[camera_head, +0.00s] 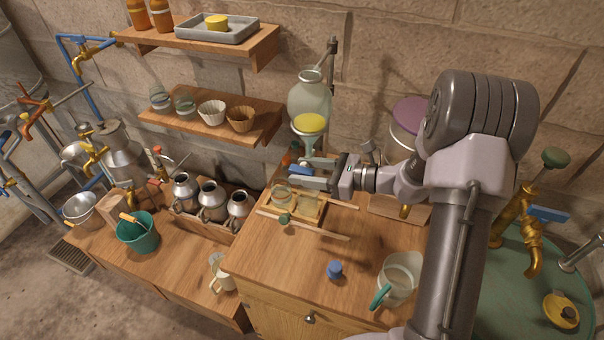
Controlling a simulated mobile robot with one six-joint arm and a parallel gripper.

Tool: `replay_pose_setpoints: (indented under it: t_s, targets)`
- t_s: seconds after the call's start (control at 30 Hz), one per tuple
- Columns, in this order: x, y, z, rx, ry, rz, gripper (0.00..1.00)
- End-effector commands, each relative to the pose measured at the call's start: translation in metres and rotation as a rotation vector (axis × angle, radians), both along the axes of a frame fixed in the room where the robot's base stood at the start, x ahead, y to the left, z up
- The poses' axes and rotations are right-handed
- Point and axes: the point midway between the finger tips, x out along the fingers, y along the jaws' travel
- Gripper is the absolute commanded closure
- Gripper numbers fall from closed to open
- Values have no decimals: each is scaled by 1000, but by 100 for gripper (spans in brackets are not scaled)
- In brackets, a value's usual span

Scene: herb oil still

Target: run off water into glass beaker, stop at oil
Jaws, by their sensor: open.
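A glass separating funnel (310,98) hangs on a stand at the back of the wooden worktop. A yellow oil layer (310,124) lies low in its bulb, with a paler clear layer (309,144) in the narrowing part below. A blue tap handle (299,169) shows under the funnel. My gripper (305,175) is open, its fingers at the blue handle; I cannot tell whether they touch it. A small glass beaker (282,196) stands below and left of the gripper, on a shallow wooden tray (312,209). Its contents are hard to make out. The funnel's outlet is hidden by the gripper.
A clear jug (400,274) with a teal handle and a blue stopper (335,270) stand at the worktop's front. Metal cans (210,198) sit in a crate at left. A shelf (215,122) hangs left of the funnel.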

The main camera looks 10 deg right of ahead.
Motion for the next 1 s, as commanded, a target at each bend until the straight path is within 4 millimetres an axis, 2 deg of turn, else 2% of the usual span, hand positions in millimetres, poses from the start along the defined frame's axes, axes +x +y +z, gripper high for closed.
replay_pose_setpoints:
  t_s: [0.1,0.37,0.6,0.83,1.0]
  targets:
    - [4,7,-2,0,0,1,53]
    - [5,8,-2,-1,1,0,55]
    - [5,8,-2,-1,1,0,100]
    - [5,8,0,-5,3,1,100]
    - [4,9,5,-76,49,3,100]
